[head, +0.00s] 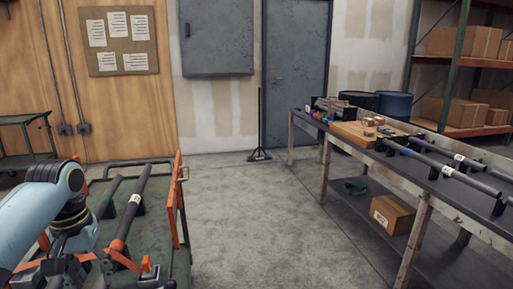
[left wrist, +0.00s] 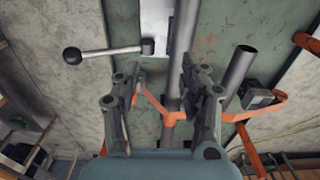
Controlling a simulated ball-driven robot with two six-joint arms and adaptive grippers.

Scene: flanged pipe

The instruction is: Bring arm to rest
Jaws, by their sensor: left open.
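My left gripper (head: 72,268) is low at the left of the head view, over the near left part of a green cart (head: 160,262). In the left wrist view its two fingers (left wrist: 160,88) are spread apart with nothing held between them. A long dark pipe (head: 135,205) with a white label lies along the cart, to the right of the gripper. A grey pipe (left wrist: 187,50) shows beyond the fingers in the left wrist view, partly hidden by the right finger. My right gripper is in neither view.
The cart has orange side rails (head: 180,195). A ball-ended lever (left wrist: 100,52) and a second pipe end (left wrist: 240,65) lie near the fingers. A long workbench (head: 405,185) with pipes and boxes stands at right. Open floor (head: 240,215) lies between cart and bench.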

